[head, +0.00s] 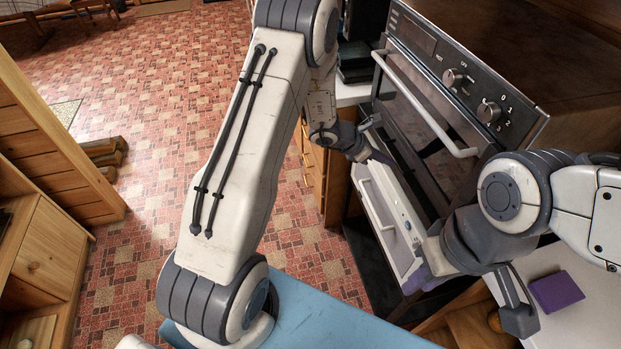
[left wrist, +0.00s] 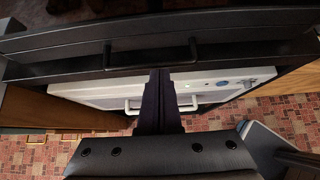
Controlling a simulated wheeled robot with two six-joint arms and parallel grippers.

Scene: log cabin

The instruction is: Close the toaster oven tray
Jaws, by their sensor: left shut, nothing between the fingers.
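My left gripper (head: 376,152) is at the far end of this unit. In the left wrist view its dark fingers (left wrist: 160,76) are together and empty, crossing in front of the handle.
Wooden cabinets (head: 50,245) line the left. A blue surface (head: 320,318) is at the bottom. A purple object (head: 557,290) lies on the white counter at right.

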